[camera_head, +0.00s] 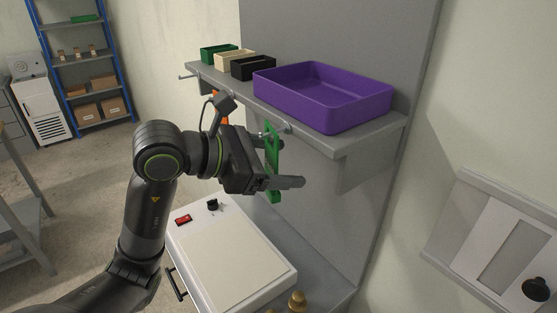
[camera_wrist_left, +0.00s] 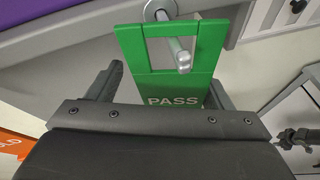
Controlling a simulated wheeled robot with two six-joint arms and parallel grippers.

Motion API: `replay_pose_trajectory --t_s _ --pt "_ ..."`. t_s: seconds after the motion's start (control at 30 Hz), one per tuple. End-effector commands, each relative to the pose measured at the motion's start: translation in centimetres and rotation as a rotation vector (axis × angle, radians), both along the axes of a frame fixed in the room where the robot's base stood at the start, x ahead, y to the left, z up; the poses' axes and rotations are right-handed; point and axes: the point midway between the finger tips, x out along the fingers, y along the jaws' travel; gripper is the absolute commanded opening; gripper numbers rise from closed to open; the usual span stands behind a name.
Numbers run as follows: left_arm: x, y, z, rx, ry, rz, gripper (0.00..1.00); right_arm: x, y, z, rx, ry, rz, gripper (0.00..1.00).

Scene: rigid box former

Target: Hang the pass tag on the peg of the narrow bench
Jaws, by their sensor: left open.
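The green pass tag (camera_head: 273,160) hangs upright below the front edge of the narrow bench (camera_head: 330,140). In the left wrist view the tag (camera_wrist_left: 170,82) shows an open window above the word PASS. A metal peg (camera_wrist_left: 180,52) overlaps its top bar and window; I cannot tell for sure whether it passes through. The peg (camera_head: 286,127) also shows on the bench edge in the head view. My left gripper (camera_head: 280,168) is open, with a finger on either side of the tag in the wrist view.
A purple tray (camera_head: 325,112) and small green, beige and black bins (camera_head: 254,67) stand on the bench. An orange item (camera_head: 223,110) hangs behind my left wrist. A white machine (camera_head: 235,255) stands below. A blue rack (camera_head: 62,40) is far left.

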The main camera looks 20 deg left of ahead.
Motion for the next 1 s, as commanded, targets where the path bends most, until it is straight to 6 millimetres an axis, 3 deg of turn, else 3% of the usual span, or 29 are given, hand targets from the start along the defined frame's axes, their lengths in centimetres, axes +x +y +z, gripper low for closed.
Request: replay_pose_trajectory --t_s 0.33,1.0 --pt "-0.5 0.8 0.3 0.004 -0.004 0.003 0.74 0.0 0.0 -0.2 0.0 0.0 0.0 0.36" --pt "-4.0 4.7 2.3 0.005 -0.003 0.004 0.74 0.0 0.0 -1.5 0.0 -0.001 0.0 0.36"
